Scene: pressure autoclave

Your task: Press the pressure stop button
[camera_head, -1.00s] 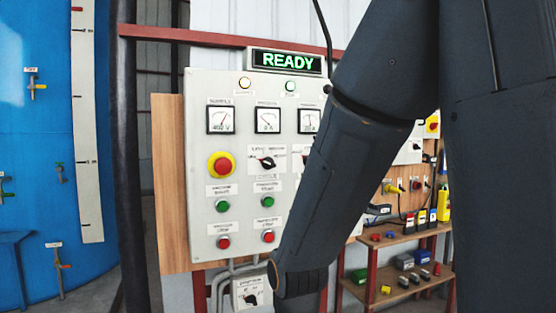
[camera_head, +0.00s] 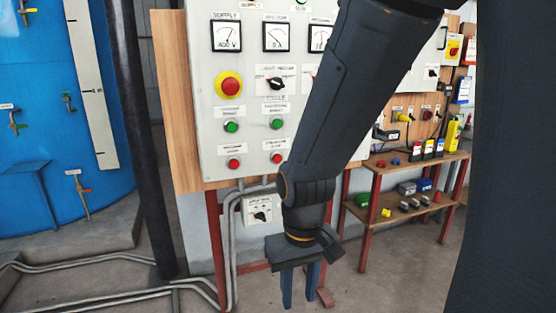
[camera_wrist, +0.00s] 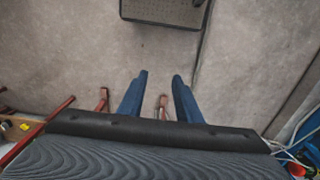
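The grey control panel (camera_head: 205,115) stands in front of me in the head view. Its lower part has two columns of buttons, green above red. The right red button (camera_head: 277,158) appears to be pressure stop; its small label is blurred. The left red button (camera_head: 234,163) sits beside it. My gripper (camera_head: 300,301) hangs pointing down, below the panel and slightly right of the right red button, touching nothing. Its two blue fingers are apart and empty; they also show in the wrist view (camera_wrist: 160,75) over the bare floor.
A red and yellow emergency button (camera_head: 230,85) and a black rotary knob (camera_head: 277,83) are higher on the panel. A small switch box (camera_head: 250,210) and grey pipes are below it. A wooden shelf (camera_head: 385,210) with small items stands right. A blue tank (camera_head: 40,70) is left.

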